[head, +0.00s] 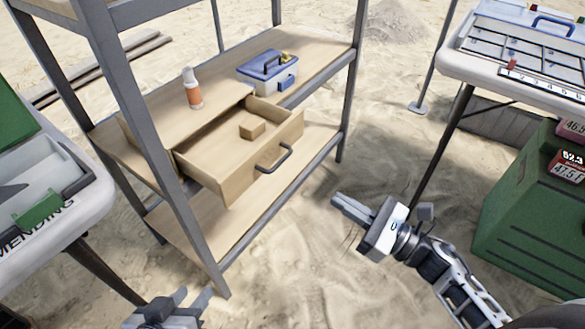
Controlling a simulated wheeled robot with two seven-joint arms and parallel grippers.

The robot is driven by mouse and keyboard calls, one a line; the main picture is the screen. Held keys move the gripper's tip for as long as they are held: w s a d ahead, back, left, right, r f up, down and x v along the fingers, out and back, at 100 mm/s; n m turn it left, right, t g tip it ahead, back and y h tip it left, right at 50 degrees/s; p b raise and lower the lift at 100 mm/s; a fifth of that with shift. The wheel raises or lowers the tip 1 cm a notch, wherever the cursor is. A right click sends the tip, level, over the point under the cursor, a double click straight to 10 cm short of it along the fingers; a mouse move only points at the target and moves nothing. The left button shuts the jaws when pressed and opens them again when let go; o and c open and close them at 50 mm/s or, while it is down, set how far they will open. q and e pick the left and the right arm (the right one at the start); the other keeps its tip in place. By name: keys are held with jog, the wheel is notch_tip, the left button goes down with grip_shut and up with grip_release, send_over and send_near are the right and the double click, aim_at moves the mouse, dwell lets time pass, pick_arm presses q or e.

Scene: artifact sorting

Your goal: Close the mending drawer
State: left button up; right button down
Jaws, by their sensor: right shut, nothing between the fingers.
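A light wooden drawer (222,168) stands pulled out from the middle level of a grey-framed shelf unit (168,130). Its dark bar handle (272,160) is on the front panel, and a small wooden block (252,127) lies inside. My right gripper (339,203) is shut and empty, in the air to the right of and apart from the drawer front. My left gripper (195,294) is at the bottom edge, its fingers apart and empty, below the drawer near the shelf's front leg. It is partly cut off by the frame.
An orange-and-white bottle (193,90) and a blue-lidded box (267,73) stand on the shelf board. A white table (50,225) marked "MENDING" is at left. At right are a table with a tray (518,45) and a green case (520,220). Sand lies open before the drawer.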

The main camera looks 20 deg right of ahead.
pick_arm(q)
jog(key=shift+a+f, duration=0.1)
pick_arm(e)
jog(key=x, duration=1.1)
jog(key=shift+w+a, duration=0.25)
jog(key=shift+w, duration=0.05)
